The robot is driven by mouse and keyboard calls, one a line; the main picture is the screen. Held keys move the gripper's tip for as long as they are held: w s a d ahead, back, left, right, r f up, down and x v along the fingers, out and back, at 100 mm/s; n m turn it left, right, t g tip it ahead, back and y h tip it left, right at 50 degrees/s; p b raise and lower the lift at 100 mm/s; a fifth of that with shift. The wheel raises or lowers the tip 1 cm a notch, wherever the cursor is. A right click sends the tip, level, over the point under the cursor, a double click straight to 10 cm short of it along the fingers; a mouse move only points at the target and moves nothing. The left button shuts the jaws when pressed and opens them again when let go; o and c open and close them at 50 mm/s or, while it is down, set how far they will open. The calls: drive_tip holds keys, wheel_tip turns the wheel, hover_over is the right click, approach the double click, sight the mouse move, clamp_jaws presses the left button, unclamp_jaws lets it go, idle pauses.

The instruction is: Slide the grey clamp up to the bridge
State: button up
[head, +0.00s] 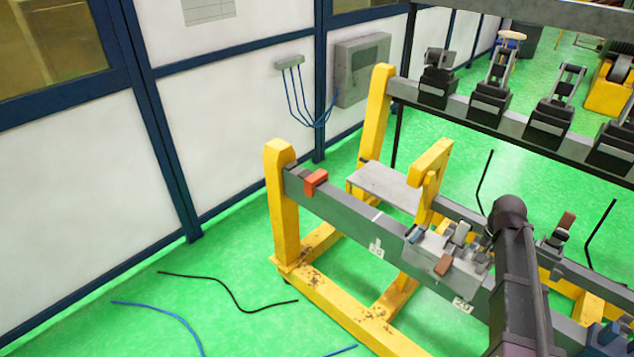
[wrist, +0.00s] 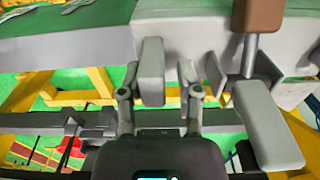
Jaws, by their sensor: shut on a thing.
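The grey clamp (head: 428,246) sits on the long grey rail (head: 345,210), between its "10" and "20" labels. It carries a brown knob (head: 443,265), and what looks like the same knob (wrist: 258,14) is at the top of the wrist view. My gripper (wrist: 165,78) is shut on an upright light-grey lug (wrist: 152,72), which looks like part of the clamp. In the head view my dark arm hides the fingers. I cannot tell for sure which part is the bridge; a yellow arched piece (head: 432,165) stands behind the rail, up and left of the clamp.
An orange block (head: 315,182) sits near the rail's left end, by a yellow post (head: 281,200). A white line (head: 377,215) marks the rail between block and clamp; that stretch looks clear. Another clamp-like fixture (head: 553,243) is to the right. Cables (head: 225,287) lie on the green floor.

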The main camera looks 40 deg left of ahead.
approach(447, 252)
drive_tip(key=shift+d+f, duration=0.15)
drive_tip(key=shift+f, duration=2.55)
drive_tip(key=shift+w, duration=0.1)
drive_tip(key=shift+a, duration=8.2)
drive_tip(key=shift+a, duration=6.2)
drive_tip(key=shift+d, duration=0.3)
